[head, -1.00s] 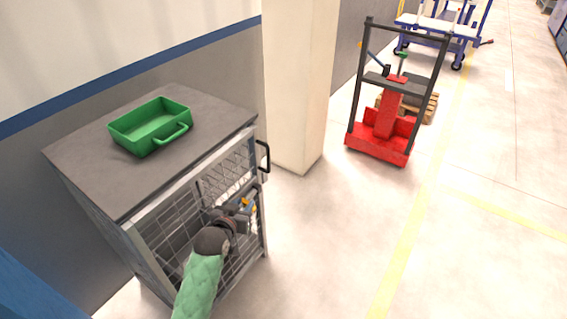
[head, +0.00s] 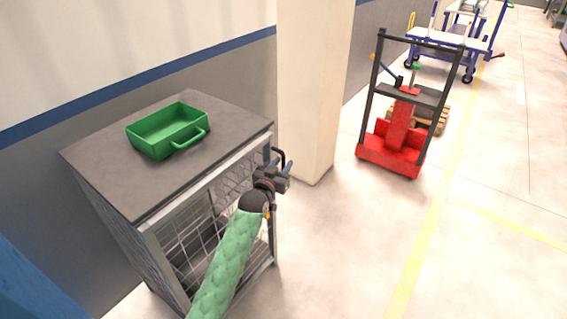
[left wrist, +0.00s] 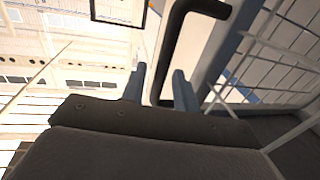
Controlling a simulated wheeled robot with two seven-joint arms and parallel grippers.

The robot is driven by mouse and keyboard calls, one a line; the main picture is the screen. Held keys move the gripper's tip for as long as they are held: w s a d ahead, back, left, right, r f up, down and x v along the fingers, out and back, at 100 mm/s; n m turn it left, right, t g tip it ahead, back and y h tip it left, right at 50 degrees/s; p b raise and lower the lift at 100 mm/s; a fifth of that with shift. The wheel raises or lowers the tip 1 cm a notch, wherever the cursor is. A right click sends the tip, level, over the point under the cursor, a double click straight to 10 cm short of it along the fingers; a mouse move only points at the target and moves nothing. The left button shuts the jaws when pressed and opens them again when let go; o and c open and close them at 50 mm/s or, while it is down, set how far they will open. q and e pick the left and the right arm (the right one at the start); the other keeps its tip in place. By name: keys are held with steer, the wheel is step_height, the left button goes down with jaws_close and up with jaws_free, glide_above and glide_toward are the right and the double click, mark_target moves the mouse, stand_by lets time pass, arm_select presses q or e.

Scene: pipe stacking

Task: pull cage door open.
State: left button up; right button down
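The cage door (head: 192,228) is wire mesh in a grey metal frame on the front of a grey cabinet, and it looks shut. Its black handle (head: 279,152) sits at the upper right of the door, partly hidden by my left gripper. My left gripper (head: 283,163) is at the handle with its two fingers apart. In the left wrist view the black handle (left wrist: 172,45) runs down between the open fingers of the left gripper (left wrist: 158,85); I cannot tell whether they touch it. My right gripper is not in view.
A green bin (head: 168,131) stands on the cabinet top (head: 105,165). A pale pillar (head: 312,90) stands just behind the handle side. A red and black stacker (head: 398,140) stands farther right. The floor in front and to the right is clear.

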arm_select(q)
steer(key=shift+w+d, duration=0.25)
steer(key=shift+w, duration=0.25)
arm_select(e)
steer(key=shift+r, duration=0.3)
arm_select(q)
jaws_close()
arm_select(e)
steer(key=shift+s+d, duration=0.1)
